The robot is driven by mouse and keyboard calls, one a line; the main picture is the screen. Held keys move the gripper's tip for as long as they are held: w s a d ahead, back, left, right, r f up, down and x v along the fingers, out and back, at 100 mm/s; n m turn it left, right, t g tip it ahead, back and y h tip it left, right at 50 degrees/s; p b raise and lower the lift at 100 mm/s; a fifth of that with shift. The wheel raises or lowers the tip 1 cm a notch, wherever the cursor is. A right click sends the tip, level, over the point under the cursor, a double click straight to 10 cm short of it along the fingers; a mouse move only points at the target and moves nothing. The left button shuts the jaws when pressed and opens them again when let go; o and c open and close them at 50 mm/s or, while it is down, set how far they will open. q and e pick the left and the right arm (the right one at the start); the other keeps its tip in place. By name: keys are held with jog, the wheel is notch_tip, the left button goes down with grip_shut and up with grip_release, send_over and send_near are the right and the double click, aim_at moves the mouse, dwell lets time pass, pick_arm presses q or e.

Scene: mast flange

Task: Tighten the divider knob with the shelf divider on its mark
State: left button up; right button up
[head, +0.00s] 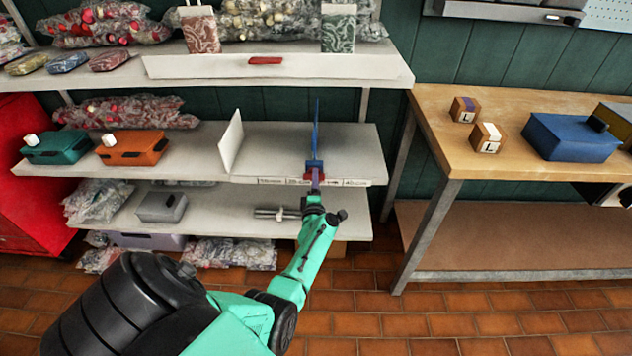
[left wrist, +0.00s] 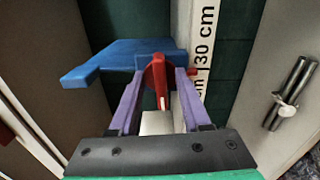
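The blue shelf divider (head: 315,130) stands upright on the middle shelf, right of a white upright panel. Its red knob (head: 315,173) is at the shelf's front edge, and the knob also shows in the left wrist view (left wrist: 157,75). My left gripper (head: 315,184) reaches the knob from the front. In the left wrist view its purple fingers (left wrist: 158,78) lie on both sides of the knob and look closed against it. A red pointer (left wrist: 200,72) reaches over the white scale strip (left wrist: 190,35), near the printed "30 cm". My right gripper is not in view.
The white panel (head: 231,142) stands left of the divider. Teal (head: 55,148) and orange (head: 132,150) boxes sit further left. A wooden table (head: 470,150) with blocks and a blue box is at right.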

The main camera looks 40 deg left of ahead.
pick_arm(q)
jog(key=p+v, duration=0.6)
jog(key=v, duration=0.8)
jog(key=shift+s+d, duration=0.25)
